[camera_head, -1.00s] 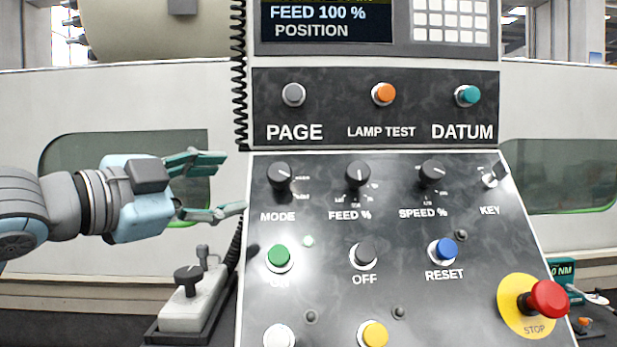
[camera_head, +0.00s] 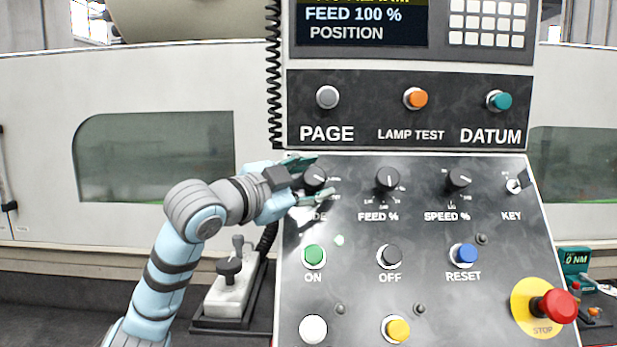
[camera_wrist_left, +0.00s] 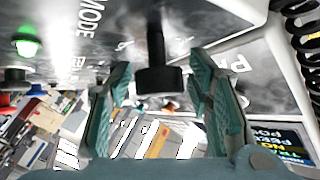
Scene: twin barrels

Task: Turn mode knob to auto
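The black mode knob (camera_head: 315,177) sits at the upper left of the sloped panel. Its MODE label is partly hidden by my gripper, and its pointer setting cannot be read surely. My left gripper (camera_head: 316,184) is at the knob, one finger above it and one below. In the left wrist view the knob (camera_wrist_left: 158,78) stands between the two teal fingers, with a gap on each side, so the gripper is open and not touching it. The MODE label (camera_wrist_left: 89,18) shows there too. My right gripper is in neither view.
The FEED % knob (camera_head: 387,179) is to the right of the mode knob, and the lit green ON button (camera_head: 314,255) is below it. The red STOP button (camera_head: 558,306) is at the lower right. A coiled black cable (camera_head: 273,75) hangs along the panel's left edge.

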